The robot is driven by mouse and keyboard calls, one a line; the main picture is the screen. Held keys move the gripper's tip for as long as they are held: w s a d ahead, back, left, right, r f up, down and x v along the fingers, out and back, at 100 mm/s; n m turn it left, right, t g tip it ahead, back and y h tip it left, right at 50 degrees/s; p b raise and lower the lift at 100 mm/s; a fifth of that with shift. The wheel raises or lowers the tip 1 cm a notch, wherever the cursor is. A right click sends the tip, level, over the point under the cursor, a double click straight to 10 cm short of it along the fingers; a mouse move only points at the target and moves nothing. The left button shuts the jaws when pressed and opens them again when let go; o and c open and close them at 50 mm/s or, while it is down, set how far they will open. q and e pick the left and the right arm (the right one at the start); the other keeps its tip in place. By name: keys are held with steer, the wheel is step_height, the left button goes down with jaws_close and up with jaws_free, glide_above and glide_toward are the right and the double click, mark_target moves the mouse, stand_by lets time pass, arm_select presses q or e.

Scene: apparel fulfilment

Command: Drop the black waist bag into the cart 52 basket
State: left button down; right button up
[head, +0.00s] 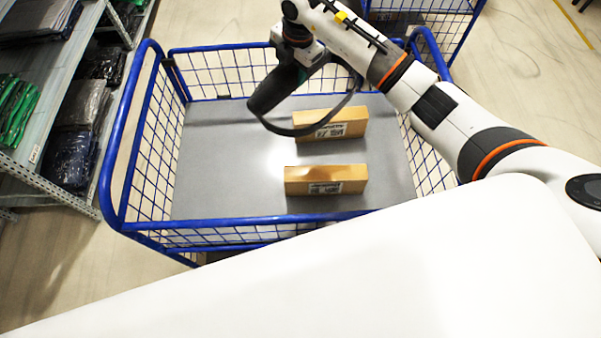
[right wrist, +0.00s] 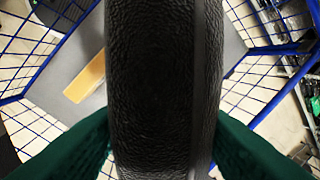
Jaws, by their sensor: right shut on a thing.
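The black waist bag (head: 274,89) hangs from my right gripper (head: 311,66), with its strap looping down to the right. In the right wrist view the bag (right wrist: 155,90) fills the middle, between the two green fingers of my right gripper (right wrist: 155,150). The gripper is shut on the bag and holds it above the blue wire cart basket (head: 205,222). The basket has a grey floor. The cart's number does not show. My left gripper is not in view.
Two brown cardboard boxes (head: 326,180) (head: 345,122) lie on the basket floor, toward its right side. The left half of the floor is clear. A shelf rack (head: 60,190) with bagged clothes stands at the left. Another blue cart (head: 440,30) stands behind.

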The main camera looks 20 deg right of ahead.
step_height(320, 180, down, 4)
steer(key=b, duration=0.2)
steer(key=shift+f+b, duration=0.2)
steer(key=shift+b, duration=0.15)
steer(key=o, duration=1.3)
steer(key=r+b, duration=0.1)
steer(key=r, duration=0.3)
steer(key=s+r, duration=0.1)
steer(key=r, duration=0.3)
steer(key=d+r+b, duration=0.1)
steer(key=r, duration=0.3)
steer(key=shift+s+b, duration=0.3)
steer(key=shift+s, duration=0.05)
steer(key=shift+f, duration=0.1)
